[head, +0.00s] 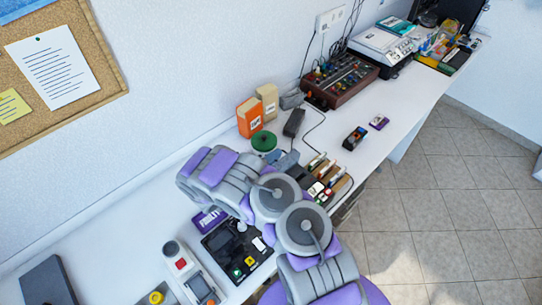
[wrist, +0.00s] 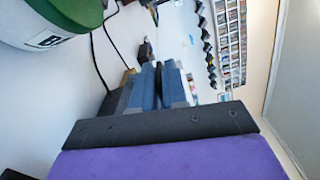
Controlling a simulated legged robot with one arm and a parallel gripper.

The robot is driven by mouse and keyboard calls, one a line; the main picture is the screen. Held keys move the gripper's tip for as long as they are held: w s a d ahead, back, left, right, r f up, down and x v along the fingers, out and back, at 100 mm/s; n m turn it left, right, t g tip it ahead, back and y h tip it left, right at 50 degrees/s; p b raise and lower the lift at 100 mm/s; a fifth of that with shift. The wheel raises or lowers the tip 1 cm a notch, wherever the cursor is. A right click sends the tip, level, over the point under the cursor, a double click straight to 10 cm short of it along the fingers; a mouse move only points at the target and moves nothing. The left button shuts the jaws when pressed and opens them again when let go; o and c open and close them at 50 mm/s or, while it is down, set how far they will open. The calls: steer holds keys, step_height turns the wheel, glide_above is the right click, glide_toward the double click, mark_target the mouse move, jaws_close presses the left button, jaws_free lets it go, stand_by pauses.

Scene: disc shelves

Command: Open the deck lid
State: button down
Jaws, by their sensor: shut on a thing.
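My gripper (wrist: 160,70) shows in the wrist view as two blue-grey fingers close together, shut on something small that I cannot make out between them. In the head view my gripper (head: 288,159) is a small blue-grey shape past my grey and purple arm, just right of the green spool. Dark box-like parts (head: 307,172) lie beside it, partly hidden by the arm. A dark block (wrist: 113,101) also shows left of the fingers in the wrist view. I cannot tell for certain which part is the deck lid.
A green spool (head: 264,142) stands close to the gripper, with orange (head: 250,116) and beige boxes (head: 268,100) behind. A black adapter (head: 293,122) trails a cord. Pens in trays (head: 335,182) lie to the right. The white tabletop (head: 400,100) has free room farther right.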

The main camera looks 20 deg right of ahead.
steer(key=shift+s+d+f, duration=0.1)
steer(key=shift+s+f, duration=0.15)
steer(key=shift+f, duration=0.05)
steer(key=c, duration=1.4)
jaws_free()
steer(key=shift+o, duration=0.7)
steer(key=shift+w, duration=0.1)
steer(key=shift+r, duration=0.15)
steer(key=p+v, duration=0.3)
steer(key=v, duration=1.4)
steer(key=shift+a, duration=0.3)
